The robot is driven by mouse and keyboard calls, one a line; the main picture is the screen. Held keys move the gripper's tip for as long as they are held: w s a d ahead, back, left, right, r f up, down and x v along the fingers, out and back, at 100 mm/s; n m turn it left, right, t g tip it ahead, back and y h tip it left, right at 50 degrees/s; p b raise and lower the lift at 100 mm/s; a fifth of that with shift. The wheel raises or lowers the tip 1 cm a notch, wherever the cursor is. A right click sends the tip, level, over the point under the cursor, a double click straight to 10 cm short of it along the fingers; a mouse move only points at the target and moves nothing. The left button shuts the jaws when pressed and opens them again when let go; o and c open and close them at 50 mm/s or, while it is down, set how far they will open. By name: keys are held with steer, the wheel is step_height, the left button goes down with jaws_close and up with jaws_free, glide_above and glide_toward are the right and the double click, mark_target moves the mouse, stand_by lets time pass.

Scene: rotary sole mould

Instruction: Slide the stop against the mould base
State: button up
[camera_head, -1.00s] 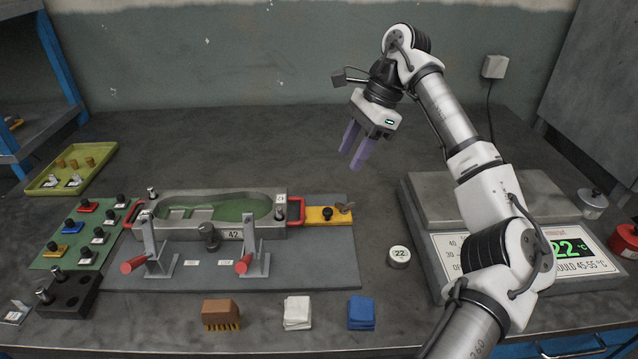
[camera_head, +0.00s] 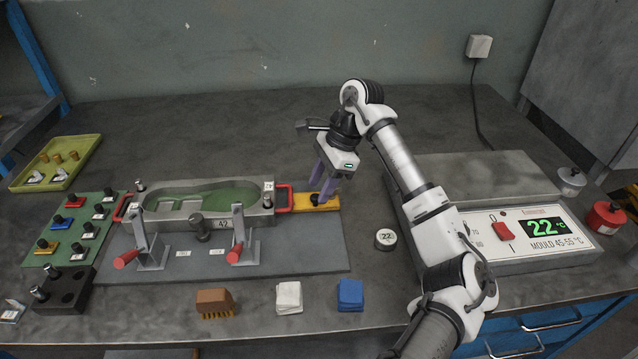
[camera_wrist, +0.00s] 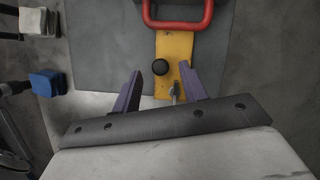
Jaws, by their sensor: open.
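The stop is a yellow bar (camera_head: 303,202) with a black knob, lying at the right end of the grey mould base (camera_head: 160,226). A red handle (camera_head: 285,199) on the base's right end lies at the bar's left end. Contact between bar and base cannot be told. My gripper (camera_head: 321,197) is open, its purple fingers pointing down at the knob. In the wrist view, the knob (camera_wrist: 160,67) shows between the fingertips of my gripper (camera_wrist: 160,70), not gripped. A metal wing piece (camera_wrist: 176,94) stands on the yellow bar (camera_wrist: 175,45) nearer the palm.
Two red-handled toggle clamps (camera_head: 149,243) stand before the mould. A round weight marked 22 (camera_head: 385,239) and a heating plate (camera_head: 470,185) lie to the right. A brush (camera_head: 215,302), white cloth (camera_head: 289,297) and blue cloth (camera_head: 350,295) lie in front.

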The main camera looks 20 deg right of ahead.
steer(key=shift+a+f, duration=0.3)
steer(key=shift+f, duration=0.35)
jaws_close()
